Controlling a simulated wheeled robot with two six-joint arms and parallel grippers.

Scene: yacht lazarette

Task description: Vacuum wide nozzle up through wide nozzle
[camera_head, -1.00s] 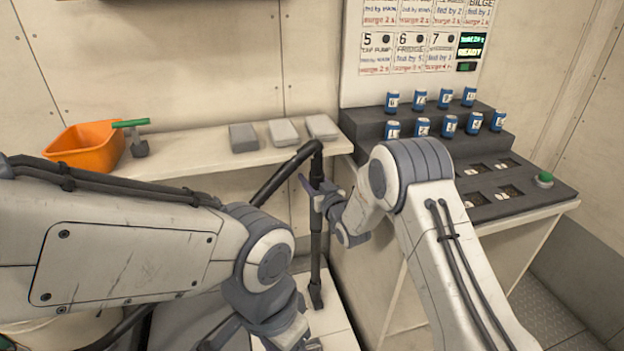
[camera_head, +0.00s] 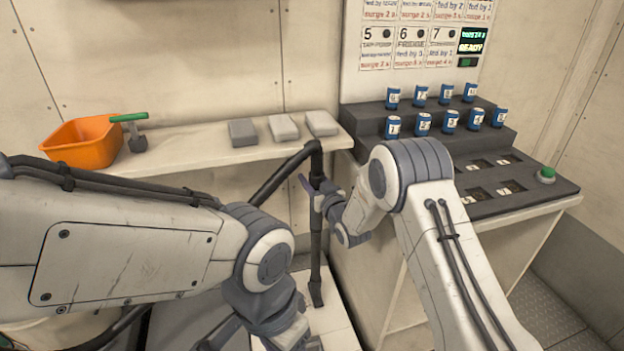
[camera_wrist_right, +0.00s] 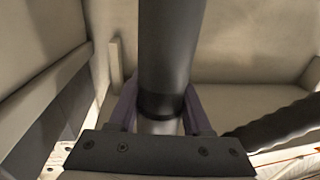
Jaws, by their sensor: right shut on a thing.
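The vacuum wand (camera_head: 316,240) is a dark, nearly upright tube in the middle of the head view. A black hose (camera_head: 278,180) bends from its top down to the left. Its lower end (camera_head: 316,297) stands at the pale floor, and I cannot tell whether it touches. My right gripper (camera_head: 317,194) is shut on the wand's upper part. In the right wrist view the dark tube (camera_wrist_right: 171,50) passes between the purple fingers of my right gripper (camera_wrist_right: 160,112). My left arm comes in from the left, and its gripper is outside the head view.
A shelf (camera_head: 190,150) behind holds an orange bin (camera_head: 82,145), a green-handled tool (camera_head: 132,128) and grey blocks (camera_head: 283,127). At right, a dark stepped console (camera_head: 350,112) carries several blue cans (camera_head: 423,122) and a green button (camera_head: 547,175). My right arm stands before the console.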

